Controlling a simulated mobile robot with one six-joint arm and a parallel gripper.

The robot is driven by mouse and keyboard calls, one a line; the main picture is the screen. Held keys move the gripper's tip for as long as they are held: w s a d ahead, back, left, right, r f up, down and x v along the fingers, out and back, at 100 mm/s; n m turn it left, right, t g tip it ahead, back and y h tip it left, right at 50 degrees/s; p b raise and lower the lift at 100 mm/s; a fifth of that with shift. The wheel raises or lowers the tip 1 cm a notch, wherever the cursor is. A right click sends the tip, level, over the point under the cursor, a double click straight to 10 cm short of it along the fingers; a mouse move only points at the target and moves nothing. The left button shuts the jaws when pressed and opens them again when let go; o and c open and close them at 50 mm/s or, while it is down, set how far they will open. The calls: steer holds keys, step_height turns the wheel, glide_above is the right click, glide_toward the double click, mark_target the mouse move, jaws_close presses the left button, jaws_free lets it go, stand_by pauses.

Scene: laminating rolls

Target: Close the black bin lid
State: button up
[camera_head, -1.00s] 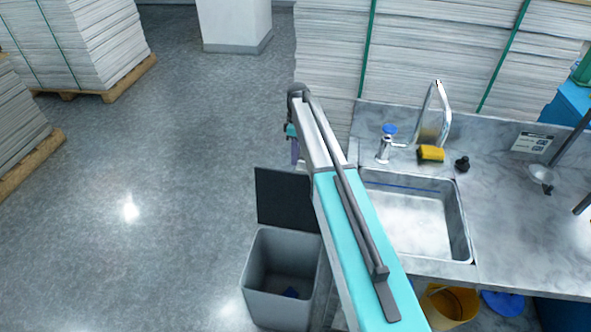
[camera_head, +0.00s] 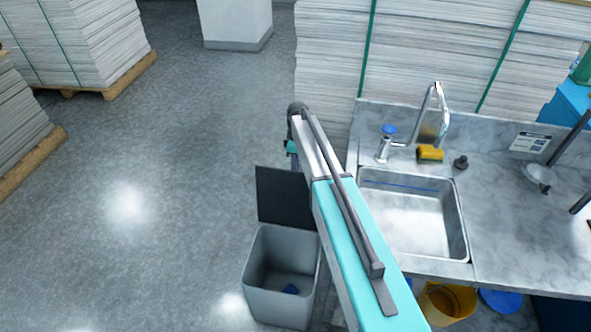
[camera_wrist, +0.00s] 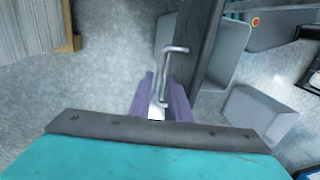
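The grey bin (camera_head: 268,302) stands on the floor left of the sink counter. Its black lid (camera_head: 284,196) is open and stands up at the bin's far edge. Something small and blue lies inside the bin. In the wrist view the dark lid (camera_wrist: 199,40) is edge-on beside a grey bin wall. My gripper (camera_wrist: 161,78) shows two purple fingers set apart, left of the lid. In the head view my gripper (camera_head: 293,158) is mostly hidden, beyond the lid's upper right.
The counter with a sink (camera_head: 412,215), tap (camera_head: 437,115) and yellow sponge (camera_head: 430,154) is right of my arm. A yellow bucket (camera_head: 447,302) sits below it. Paper stacks (camera_head: 440,50) stand behind. The floor left of the bin is clear.

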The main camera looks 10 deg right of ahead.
jaws_close()
steer(key=shift+s, duration=0.2)
